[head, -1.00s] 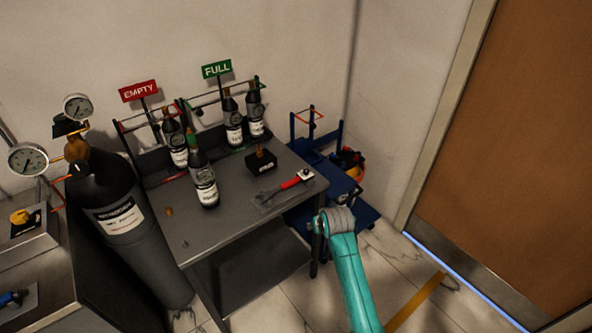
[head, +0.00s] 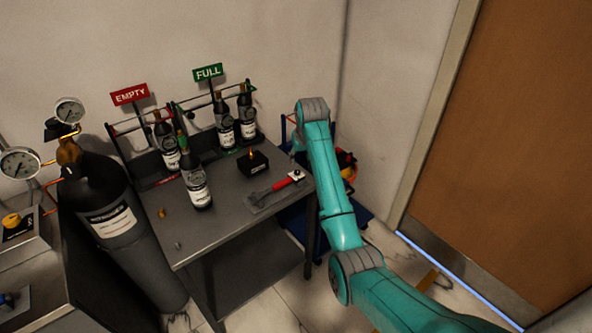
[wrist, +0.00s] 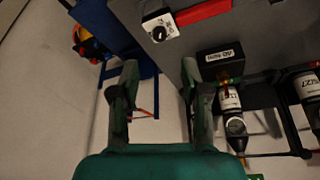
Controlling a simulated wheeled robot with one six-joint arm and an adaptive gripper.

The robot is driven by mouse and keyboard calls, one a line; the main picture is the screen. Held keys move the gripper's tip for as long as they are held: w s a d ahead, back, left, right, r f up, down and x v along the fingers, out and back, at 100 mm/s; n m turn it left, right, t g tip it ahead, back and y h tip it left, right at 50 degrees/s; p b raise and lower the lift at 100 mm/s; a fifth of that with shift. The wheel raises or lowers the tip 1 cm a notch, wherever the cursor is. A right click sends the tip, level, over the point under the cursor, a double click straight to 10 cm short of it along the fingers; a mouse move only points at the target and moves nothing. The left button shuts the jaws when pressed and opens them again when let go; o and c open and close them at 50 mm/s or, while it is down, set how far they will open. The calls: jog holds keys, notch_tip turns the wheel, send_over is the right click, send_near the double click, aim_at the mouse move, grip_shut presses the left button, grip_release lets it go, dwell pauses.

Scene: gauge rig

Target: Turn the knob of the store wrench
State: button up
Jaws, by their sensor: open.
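The wrench (head: 279,185) lies on the grey table near its right edge, with a red handle. A small white block with a dark round knob (head: 296,175) sits at the handle's right end. In the wrist view the knob (wrist: 159,34) shows at the top, beside part of the red handle (wrist: 203,12). My gripper (wrist: 160,78) is open and empty, its two fingers apart. It is away from the knob, which shows beyond the gap between the fingertips. In the head view my arm rises at the table's right side, and the fingers cannot be made out.
A black box (head: 253,164) stands behind the wrench. Several dark bottles stand on the table and in the racks under the EMPTY (head: 130,94) and FULL (head: 208,73) signs. A blue cart (head: 363,213) is right of the table, partly behind my arm. A large cylinder (head: 118,235) stands left.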

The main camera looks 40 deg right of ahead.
aim_at(297, 171)
jog(key=x, duration=0.9)
jog(key=shift+f, duration=0.15)
grip_shut()
